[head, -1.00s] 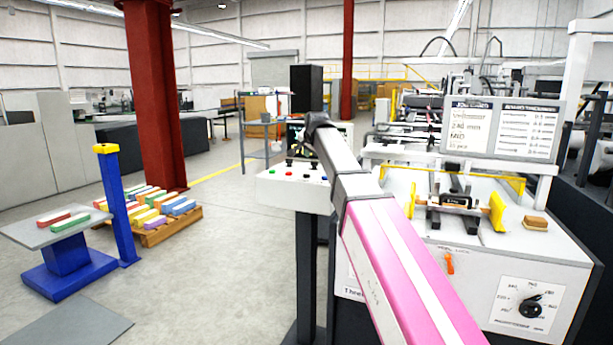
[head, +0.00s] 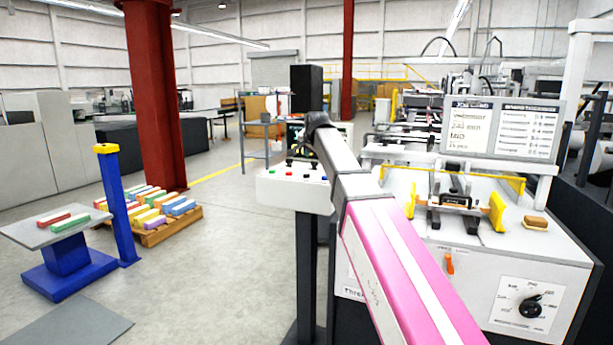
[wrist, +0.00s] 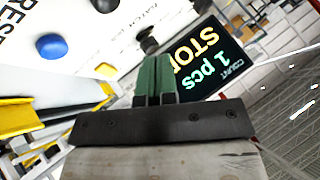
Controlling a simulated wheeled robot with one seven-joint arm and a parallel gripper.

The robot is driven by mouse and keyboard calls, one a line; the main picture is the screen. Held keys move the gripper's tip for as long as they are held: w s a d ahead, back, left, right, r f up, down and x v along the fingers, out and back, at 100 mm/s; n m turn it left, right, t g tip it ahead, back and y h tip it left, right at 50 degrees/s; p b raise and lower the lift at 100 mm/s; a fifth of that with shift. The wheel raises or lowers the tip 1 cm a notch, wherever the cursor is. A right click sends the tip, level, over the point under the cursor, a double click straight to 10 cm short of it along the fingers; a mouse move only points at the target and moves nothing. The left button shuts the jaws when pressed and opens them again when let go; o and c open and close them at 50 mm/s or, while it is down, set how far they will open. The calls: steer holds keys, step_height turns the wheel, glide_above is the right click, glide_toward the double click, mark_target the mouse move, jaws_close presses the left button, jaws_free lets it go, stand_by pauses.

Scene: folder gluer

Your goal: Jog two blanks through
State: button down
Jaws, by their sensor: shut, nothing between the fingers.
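The control panel (head: 270,190) stands on a dark post with several coloured buttons on its face. My gripper (wrist: 155,70) is shut and empty, its fingers together just over the panel face. A blue button (wrist: 52,46) lies to the left. In the head view my gripper (head: 298,157) is small, dark and partly hidden behind my arm. A brown piece (head: 455,199) sits between the yellow feeder guides.
The feeder machine (head: 475,250) with a dial and an orange lever stands to the right. A brown block (head: 536,223) lies on its top. A blue stand (head: 65,255) and a pallet (head: 165,232) of coloured stacks are left. The floor between is clear.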

mark_target(307, 175)
step_height(307, 175, up, 4)
steer(key=shift+f, duration=0.1)
stand_by(0.4)
steer(key=shift+f, duration=4.4)
steer(key=shift+f, duration=0.15)
steer(key=shift+f, duration=0.3)
